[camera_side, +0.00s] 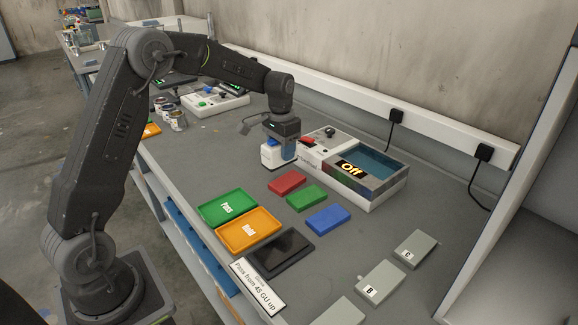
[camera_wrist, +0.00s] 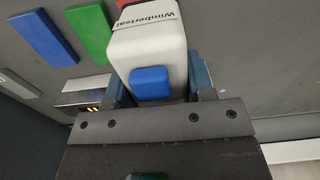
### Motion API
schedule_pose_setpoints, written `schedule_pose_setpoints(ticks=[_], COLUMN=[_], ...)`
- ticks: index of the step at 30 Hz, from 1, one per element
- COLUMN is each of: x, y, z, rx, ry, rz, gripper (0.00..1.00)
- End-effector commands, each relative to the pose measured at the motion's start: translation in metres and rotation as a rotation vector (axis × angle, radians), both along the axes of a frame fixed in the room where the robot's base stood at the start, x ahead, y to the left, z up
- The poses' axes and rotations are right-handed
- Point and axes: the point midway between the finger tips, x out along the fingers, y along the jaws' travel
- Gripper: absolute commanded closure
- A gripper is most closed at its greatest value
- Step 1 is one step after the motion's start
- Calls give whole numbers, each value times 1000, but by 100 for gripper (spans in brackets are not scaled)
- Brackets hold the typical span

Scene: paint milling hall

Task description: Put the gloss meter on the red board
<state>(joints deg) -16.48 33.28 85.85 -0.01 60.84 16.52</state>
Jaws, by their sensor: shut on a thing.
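The gloss meter, a white rounded block with a blue button, is in my gripper (camera_side: 283,147); its white body (camera_side: 270,157) shows in the side view. In the wrist view the gloss meter (camera_wrist: 148,45) sits between the two fingers of my gripper (camera_wrist: 157,88), with dark lettering near its far end. I cannot tell whether its base touches the bench. The red board (camera_side: 286,182) lies flat on the bench, just in front of the gloss meter and apart from it. In the wrist view only a sliver of the red board (camera_wrist: 128,3) shows, behind the gloss meter.
A green board (camera_side: 306,198) and a blue board (camera_side: 328,219) lie beside the red one. Green "Pass" (camera_side: 227,207) and orange (camera_side: 248,231) trays lie at the front left.

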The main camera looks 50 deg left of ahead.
Motion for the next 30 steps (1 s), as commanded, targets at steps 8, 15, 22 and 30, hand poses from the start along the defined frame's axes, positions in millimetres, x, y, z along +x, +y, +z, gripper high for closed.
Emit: schedule_pose_setpoints(ticks=[8,15,22,30], x=[14,14,14,13], y=[-17,-16,-16,-16], z=[-14,-43,-52,-56], rx=[0,0,1,1], ry=[-1,1,-2,0], rz=[1,2,2,1], gripper=[94,94,94,48])
